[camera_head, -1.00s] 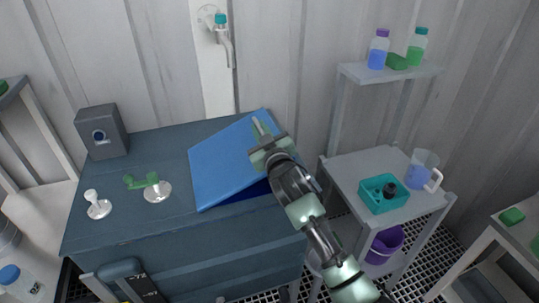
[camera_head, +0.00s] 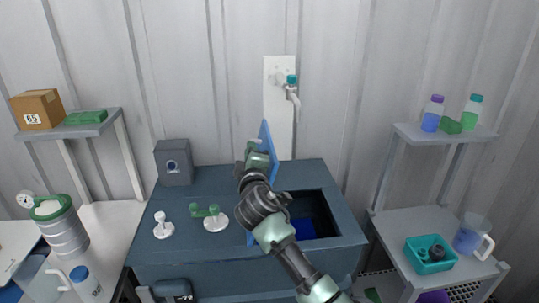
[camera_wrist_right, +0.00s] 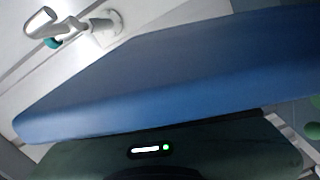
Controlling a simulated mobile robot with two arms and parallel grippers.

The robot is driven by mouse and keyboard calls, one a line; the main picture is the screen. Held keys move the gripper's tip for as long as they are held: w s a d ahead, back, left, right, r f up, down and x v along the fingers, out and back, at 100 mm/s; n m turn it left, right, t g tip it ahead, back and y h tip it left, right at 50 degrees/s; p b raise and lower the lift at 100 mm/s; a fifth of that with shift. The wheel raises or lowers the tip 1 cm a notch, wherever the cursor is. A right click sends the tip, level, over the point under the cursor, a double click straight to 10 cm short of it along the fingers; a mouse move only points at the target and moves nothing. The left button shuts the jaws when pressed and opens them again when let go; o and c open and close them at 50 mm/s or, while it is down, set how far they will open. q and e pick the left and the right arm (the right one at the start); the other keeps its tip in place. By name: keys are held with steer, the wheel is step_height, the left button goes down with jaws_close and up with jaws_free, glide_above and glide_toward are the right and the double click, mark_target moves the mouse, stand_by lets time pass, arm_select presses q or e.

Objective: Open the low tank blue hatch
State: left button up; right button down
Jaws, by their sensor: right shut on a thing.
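The low tank (camera_head: 190,250) is a dark blue-grey box against the wall. Its blue hatch (camera_head: 266,133) stands raised, about upright and seen nearly edge-on. The dark square opening (camera_head: 312,212) in the tank top is uncovered at its right, with blue inside. My right gripper (camera_head: 257,150) is at the upper part of the hatch and shut on it; the arm hides much of the hatch. In the right wrist view the hatch (camera_wrist_right: 180,75) fills the middle as a broad blue panel. My left gripper is not in view.
A green-handled valve (camera_head: 210,217), a white knob (camera_head: 162,226) and a grey box (camera_head: 173,162) stand on the tank's left side. A tap (camera_head: 291,92) is on the wall behind the hatch. A shelf trolley (camera_head: 410,225) stands at the right.

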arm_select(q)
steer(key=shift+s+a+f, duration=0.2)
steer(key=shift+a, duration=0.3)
arm_select(e)
steer(key=shift+s+a+n, duration=0.1)
steer(key=shift+a+n, duration=0.9)
steer(key=shift+a, duration=1.3)
steer(key=c, duration=1.5)
jaws_free()
steer(key=shift+f, duration=0.1)
steer(key=shift+o, duration=0.2)
